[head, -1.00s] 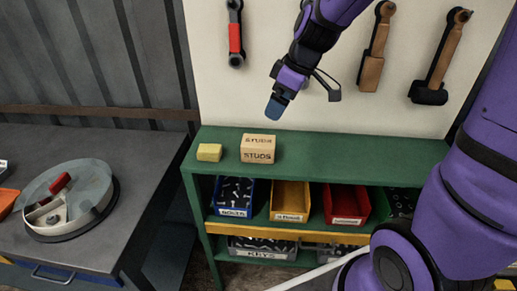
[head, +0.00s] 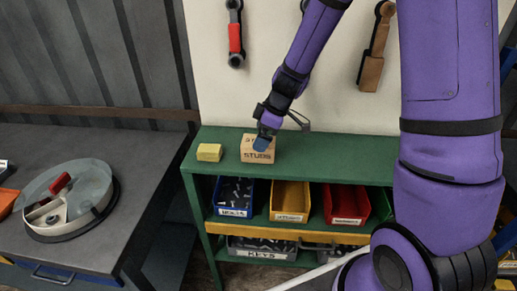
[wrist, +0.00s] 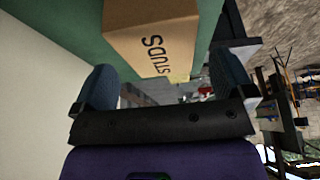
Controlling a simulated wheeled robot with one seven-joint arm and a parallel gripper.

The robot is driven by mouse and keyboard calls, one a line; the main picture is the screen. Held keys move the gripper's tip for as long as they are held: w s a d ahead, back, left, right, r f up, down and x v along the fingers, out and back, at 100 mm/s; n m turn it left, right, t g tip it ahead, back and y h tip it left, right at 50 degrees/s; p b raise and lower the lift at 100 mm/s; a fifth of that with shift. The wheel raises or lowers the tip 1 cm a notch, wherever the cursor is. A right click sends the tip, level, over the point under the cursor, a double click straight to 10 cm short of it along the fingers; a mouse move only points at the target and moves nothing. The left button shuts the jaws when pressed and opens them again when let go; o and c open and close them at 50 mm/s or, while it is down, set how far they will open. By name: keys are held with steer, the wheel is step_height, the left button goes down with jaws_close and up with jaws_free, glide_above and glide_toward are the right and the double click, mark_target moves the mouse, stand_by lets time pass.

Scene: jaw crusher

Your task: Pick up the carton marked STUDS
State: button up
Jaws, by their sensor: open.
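The carton marked STUDS (head: 250,154) is a small tan box on the green shelf top, towards its left. It also shows in the wrist view (wrist: 150,35), at the top, with its lettering facing the camera. My gripper (head: 264,140) is at the carton in the head view and hides part of its upper right. In the wrist view my gripper (wrist: 165,85) has its two blue-grey fingers apart, with the carton just beyond and partly between them. I cannot tell whether a finger touches it.
A yellow block (head: 209,152) lies on the green shelf (head: 340,148), left of the carton. Bins of parts, including a blue one (head: 234,212), sit below. Tools, one red-handled (head: 236,38), hang on the wall behind. The shelf top right of the carton is clear.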

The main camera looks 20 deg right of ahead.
steer(key=shift+x, duration=2.65)
steer(key=shift+d+f, duration=0.15)
steer(key=c, duration=1.3)
